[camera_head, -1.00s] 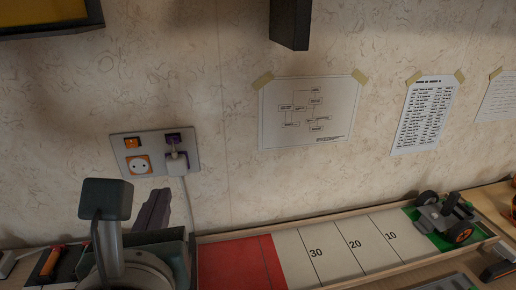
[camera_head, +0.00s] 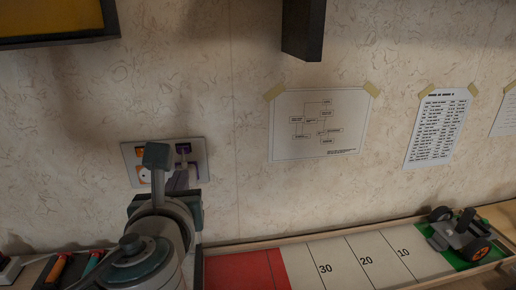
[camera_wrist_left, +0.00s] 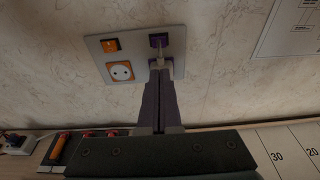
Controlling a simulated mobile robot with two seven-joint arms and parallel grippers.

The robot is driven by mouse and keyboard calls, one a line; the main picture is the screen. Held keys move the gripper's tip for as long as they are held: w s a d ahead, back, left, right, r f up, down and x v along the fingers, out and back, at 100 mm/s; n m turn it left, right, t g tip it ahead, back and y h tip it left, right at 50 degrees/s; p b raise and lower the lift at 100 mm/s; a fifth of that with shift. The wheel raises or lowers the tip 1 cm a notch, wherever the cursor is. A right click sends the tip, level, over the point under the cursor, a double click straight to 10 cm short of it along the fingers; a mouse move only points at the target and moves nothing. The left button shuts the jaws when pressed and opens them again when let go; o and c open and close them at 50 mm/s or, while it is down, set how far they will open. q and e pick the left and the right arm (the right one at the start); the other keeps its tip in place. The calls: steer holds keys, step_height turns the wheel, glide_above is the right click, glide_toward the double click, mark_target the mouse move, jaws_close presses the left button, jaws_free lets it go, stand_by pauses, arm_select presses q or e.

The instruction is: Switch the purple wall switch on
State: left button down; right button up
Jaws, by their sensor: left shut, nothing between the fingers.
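The purple wall switch (camera_head: 183,149) sits at the upper right of a grey wall plate (camera_head: 203,155). It shows more clearly in the left wrist view (camera_wrist_left: 158,40), but whether it is on or off I cannot tell. A white plug (camera_wrist_left: 161,62) sits just below it. My left gripper (camera_head: 185,175) is shut and empty, pointing at the wall. In the left wrist view its fingertips (camera_wrist_left: 159,74) lie just below the switch, in front of the plug's lower part. I cannot tell whether they touch anything. My right gripper is not in view.
An orange switch (camera_wrist_left: 110,45) and an orange-rimmed socket (camera_wrist_left: 120,71) fill the plate's left side. A board with a red area (camera_head: 240,270) and numbered stripes runs below, with a toy car (camera_head: 459,234) at its right end. Papers (camera_head: 318,125) are taped to the wall.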

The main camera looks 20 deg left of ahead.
mark_target(182, 147)
arm_select(q)
steer(key=shift+w+a+r+p, duration=0.5)
steer(key=shift+w+a+r, duration=0.1)
steer(key=shift+w+r, duration=0.3)
steer(key=shift+w+a+r, duration=0.15)
steer(key=shift+w+a, duration=0.1)
steer(key=shift+w, duration=0.25)
steer(key=p, duration=0.2)
steer(key=r+p, duration=0.1)
steer(key=p, duration=0.1)
steer(key=shift+w+a+r+g+h+p, duration=0.15)
steer(key=shift+w+g+h+p, duration=0.1)
steer(key=shift+g+h+p, duration=0.15)
steer(key=shift+f+b, duration=0.35)
steer(key=shift+b, duration=0.15)
steer(key=shift+r+p, duration=0.8)
steer(key=shift+p, duration=0.15)
